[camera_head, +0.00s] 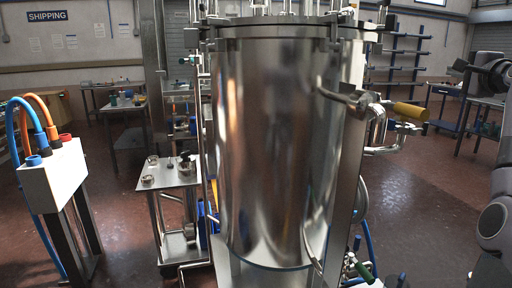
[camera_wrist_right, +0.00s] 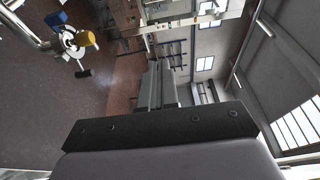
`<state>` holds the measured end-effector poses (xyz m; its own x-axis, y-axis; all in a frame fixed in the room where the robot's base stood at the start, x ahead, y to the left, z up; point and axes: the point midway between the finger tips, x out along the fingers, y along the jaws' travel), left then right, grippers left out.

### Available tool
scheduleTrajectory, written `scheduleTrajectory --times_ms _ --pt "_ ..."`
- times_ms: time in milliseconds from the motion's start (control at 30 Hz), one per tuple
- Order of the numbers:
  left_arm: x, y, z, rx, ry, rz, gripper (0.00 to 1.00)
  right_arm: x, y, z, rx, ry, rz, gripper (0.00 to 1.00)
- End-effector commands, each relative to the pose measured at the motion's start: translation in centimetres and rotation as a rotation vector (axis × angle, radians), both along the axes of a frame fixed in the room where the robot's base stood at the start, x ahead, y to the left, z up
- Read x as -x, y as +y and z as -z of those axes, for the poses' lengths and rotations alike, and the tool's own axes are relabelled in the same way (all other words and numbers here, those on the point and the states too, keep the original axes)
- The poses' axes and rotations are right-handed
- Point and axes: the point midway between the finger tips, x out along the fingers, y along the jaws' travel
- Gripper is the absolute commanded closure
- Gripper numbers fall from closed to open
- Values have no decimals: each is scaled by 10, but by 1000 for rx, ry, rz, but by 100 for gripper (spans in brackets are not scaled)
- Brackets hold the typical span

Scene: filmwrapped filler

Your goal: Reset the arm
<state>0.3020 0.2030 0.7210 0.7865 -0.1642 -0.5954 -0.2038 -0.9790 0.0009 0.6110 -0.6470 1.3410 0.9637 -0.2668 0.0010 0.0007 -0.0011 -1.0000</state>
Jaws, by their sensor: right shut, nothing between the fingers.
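My right arm rises along the right edge of the head view. Its gripper (camera_head: 462,68) is up at the upper right, pointing left, apart from the large steel tank. In the right wrist view the two grey fingers (camera_wrist_right: 158,88) lie side by side, shut, with nothing between them. My left gripper is in neither view.
A tall shiny steel tank (camera_head: 285,150) fills the middle of the head view. A pipe with a yellow handle (camera_head: 410,111) juts from its right side. A white box with hoses (camera_head: 55,175) stands at left, and a small steel cart (camera_head: 168,178) beside the tank.

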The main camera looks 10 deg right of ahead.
Motion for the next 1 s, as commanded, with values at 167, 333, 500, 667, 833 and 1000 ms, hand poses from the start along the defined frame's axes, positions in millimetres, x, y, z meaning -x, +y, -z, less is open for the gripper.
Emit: scheduleTrajectory --times_ms 167,333,500,667,833,1000 --pt "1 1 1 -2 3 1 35 -12 19 34 90 91 -12 100" --pt "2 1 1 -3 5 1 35 -25 53 96 267 259 -47 100" --pt "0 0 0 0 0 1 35 -29 99 175 470 444 -117 100" --pt "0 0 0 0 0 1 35 -17 146 254 660 611 -215 100" --pt "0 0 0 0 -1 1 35 12 197 333 841 762 -345 100" --pt "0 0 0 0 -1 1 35 55 242 399 991 879 -484 100"
